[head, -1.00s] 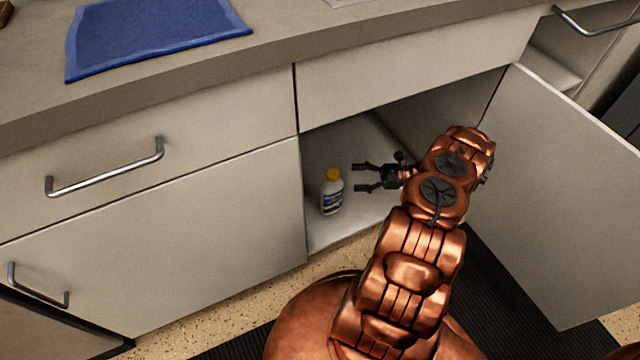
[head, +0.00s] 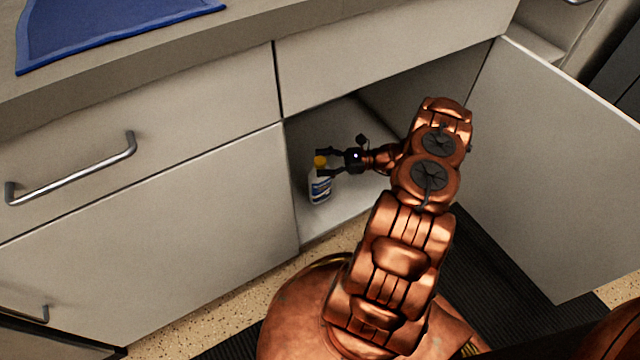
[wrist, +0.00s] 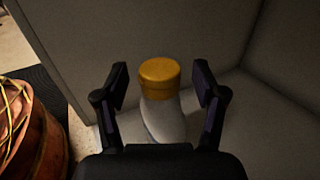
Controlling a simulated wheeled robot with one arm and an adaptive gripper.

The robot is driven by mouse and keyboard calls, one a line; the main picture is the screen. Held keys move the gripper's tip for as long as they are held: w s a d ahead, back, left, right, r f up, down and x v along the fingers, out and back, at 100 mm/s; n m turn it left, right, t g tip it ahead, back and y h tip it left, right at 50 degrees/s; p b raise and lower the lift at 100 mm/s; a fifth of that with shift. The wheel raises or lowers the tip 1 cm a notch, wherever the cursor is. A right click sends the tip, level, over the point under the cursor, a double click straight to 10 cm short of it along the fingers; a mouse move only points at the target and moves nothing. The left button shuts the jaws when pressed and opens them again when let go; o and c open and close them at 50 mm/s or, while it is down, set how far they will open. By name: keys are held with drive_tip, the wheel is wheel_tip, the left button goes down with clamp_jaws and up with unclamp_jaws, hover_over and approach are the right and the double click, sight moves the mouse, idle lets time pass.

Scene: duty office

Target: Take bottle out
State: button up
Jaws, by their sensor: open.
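A white bottle (head: 320,187) with a yellow cap and a blue label stands upright on the floor of the open cabinet (head: 352,205), near its left side. My gripper (head: 325,162) is inside the cabinet at the height of the bottle's cap. In the wrist view the bottle's yellow cap (wrist: 159,78) sits between the two open fingers of my gripper (wrist: 160,90), with a visible gap on each side. The lower part of the bottle is hidden in the wrist view by the gripper body.
The cabinet door (head: 555,170) stands open on the right. A closed drawer and door front (head: 140,215) lie to the left of the opening. A blue cloth (head: 110,22) lies on the counter above. The cabinet floor right of the bottle is clear.

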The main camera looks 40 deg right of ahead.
drive_tip(key=shift+w+a, duration=0.2)
drive_tip(key=shift+a, duration=0.2)
drive_tip(key=shift+c, duration=0.4)
clamp_jaws()
